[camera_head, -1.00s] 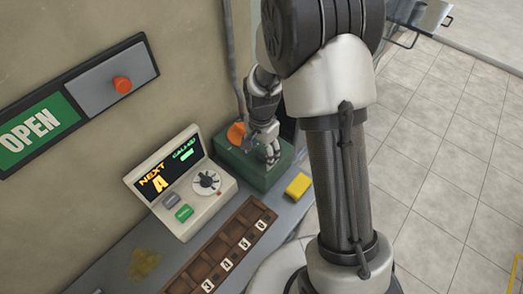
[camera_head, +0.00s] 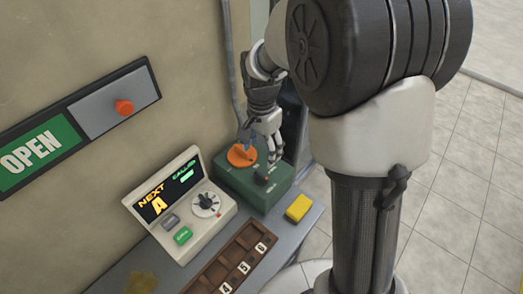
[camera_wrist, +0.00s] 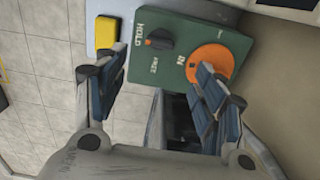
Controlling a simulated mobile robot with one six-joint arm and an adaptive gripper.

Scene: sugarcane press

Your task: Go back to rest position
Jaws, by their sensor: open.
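My gripper (camera_head: 266,150) is above and in front of the green control box (camera_head: 245,188). In the wrist view its two blue-padded fingers are spread apart with nothing between them, so my gripper (camera_wrist: 160,95) is open. Beyond the fingertips the green box (camera_wrist: 182,22) shows an orange round knob (camera_wrist: 211,64) marked "IN" and a small dark knob (camera_wrist: 160,39) near the word "HOLD". In the head view the orange knob (camera_head: 242,155) is partly behind my gripper. Whether a finger touches the box cannot be told.
A counter console (camera_head: 180,205) with a lit display reading "NEXT A" stands on the grey counter left of the box. A numbered brown tray (camera_head: 232,262) and a yellow block (camera_head: 298,208) lie nearby. An OPEN sign (camera_head: 40,150) with an orange slider is on the wall. Tiled floor is clear at right.

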